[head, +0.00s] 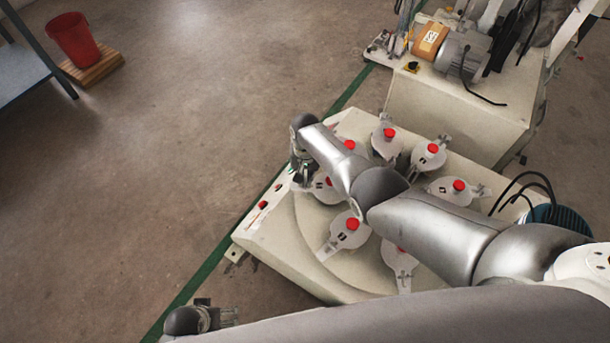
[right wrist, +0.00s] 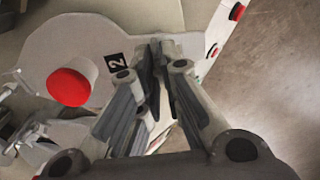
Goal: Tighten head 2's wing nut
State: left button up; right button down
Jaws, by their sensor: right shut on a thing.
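Head 2 is a pale grey round plate (right wrist: 52,45) with a red-topped knob (right wrist: 70,86) and a black "2" label (right wrist: 117,62) in the right wrist view. In the head view, head 2 (head: 322,193) is partly covered by my right arm. My right gripper (head: 301,181) is at its outer end; in the right wrist view its fingers (right wrist: 160,85) are close together just beside the label, shut on the wing nut. The nut itself is mostly hidden between the fingers. My left gripper (head: 228,317) is low at the left, away from the machine; its opening is unclear.
Several similar red-knobbed heads, one of them at the front (head: 350,231), ring the machine's round table. Red buttons (head: 263,205) sit on the machine's left edge. A motor (head: 460,55) stands on a second cabinet behind. Open floor lies left, with a red bucket (head: 74,40).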

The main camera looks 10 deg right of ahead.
jog(key=shift+w+r, duration=0.1)
dwell(0.4)
jog(key=c, duration=1.6)
grip_release()
jog(key=shift+r, duration=1.1)
notch_tip(320, 180, up, 10)
jog(key=shift+f, duration=0.15)
